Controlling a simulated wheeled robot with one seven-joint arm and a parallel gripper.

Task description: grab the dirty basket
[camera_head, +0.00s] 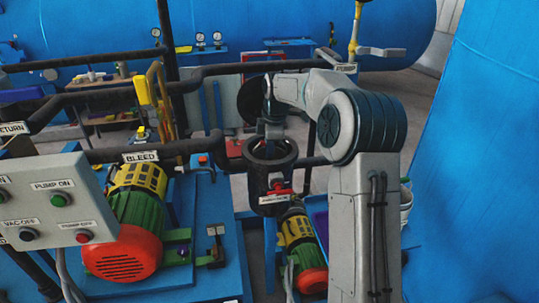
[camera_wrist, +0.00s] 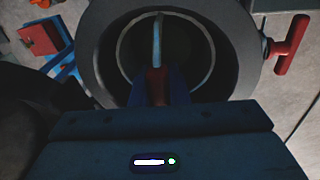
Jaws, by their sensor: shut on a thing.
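The dirty basket shows in the wrist view as a thin pale ring with an upright bail handle (camera_wrist: 157,38), inside the dark round strainer housing (camera_wrist: 228,30). The basket's inside is too dark to make out. My gripper (camera_wrist: 157,85) is shut on the basket's handle. In the head view my gripper (camera_head: 271,133) reaches down to the open top of the housing (camera_head: 270,175), and the basket is hidden there.
A red valve handle (camera_wrist: 290,45) sticks out beside the housing. A green and red pump motor (camera_head: 135,220) and a control box (camera_head: 55,205) stand at left. A smaller motor (camera_head: 300,245) is below the housing. Dark pipes (camera_head: 190,147) run close by. A large blue tank (camera_head: 480,160) fills the right.

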